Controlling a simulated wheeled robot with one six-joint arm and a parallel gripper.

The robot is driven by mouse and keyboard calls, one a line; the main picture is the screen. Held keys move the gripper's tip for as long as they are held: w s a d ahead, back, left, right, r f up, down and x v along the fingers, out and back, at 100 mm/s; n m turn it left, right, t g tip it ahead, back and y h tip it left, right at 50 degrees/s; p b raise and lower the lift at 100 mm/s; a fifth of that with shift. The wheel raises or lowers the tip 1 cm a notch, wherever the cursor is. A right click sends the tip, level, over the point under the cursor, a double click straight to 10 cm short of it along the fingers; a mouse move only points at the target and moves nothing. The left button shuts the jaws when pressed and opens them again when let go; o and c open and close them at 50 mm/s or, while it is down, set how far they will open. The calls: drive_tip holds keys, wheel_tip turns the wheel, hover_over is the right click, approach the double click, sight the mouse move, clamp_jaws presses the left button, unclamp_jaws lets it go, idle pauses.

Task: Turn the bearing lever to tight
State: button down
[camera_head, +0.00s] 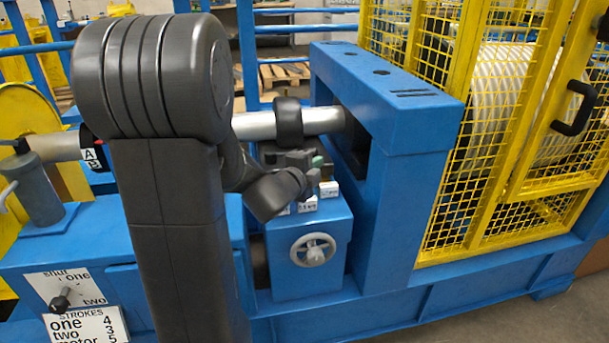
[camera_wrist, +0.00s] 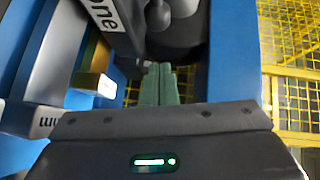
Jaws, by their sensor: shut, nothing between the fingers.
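My gripper (camera_head: 318,161) is in front of the shaft, above the blue block with the handwheel. In the wrist view its two green fingers (camera_wrist: 165,84) are together with nothing between them. A dark rounded part (camera_wrist: 175,30) lies just beyond the fingertips; I cannot tell whether they touch it. In the head view a black collar (camera_head: 289,122) sits around the silver shaft, just above my gripper. I cannot make out the bearing lever for certain; my wrist and gripper cover part of this area.
The handwheel (camera_head: 313,249) is on the front of the blue block, with small white labels (camera_head: 329,189) on top. A blue frame (camera_head: 400,150) and yellow mesh guard (camera_head: 465,215) stand to the right. At lower left, a small black-knobbed lever (camera_head: 62,300) is beside a sign.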

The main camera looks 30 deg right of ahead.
sight(316, 153)
drive_tip(key=shift+w+d+f, duration=0.2)
drive_tip(key=shift+w, duration=0.75)
drive_tip(key=shift+w+d+f, duration=0.15)
drive_tip(key=shift+w, duration=0.8)
drive_tip(key=shift+w+d+b, duration=0.4)
drive_tip(key=shift+w+d, duration=0.2)
drive_tip(key=shift+s, duration=0.15)
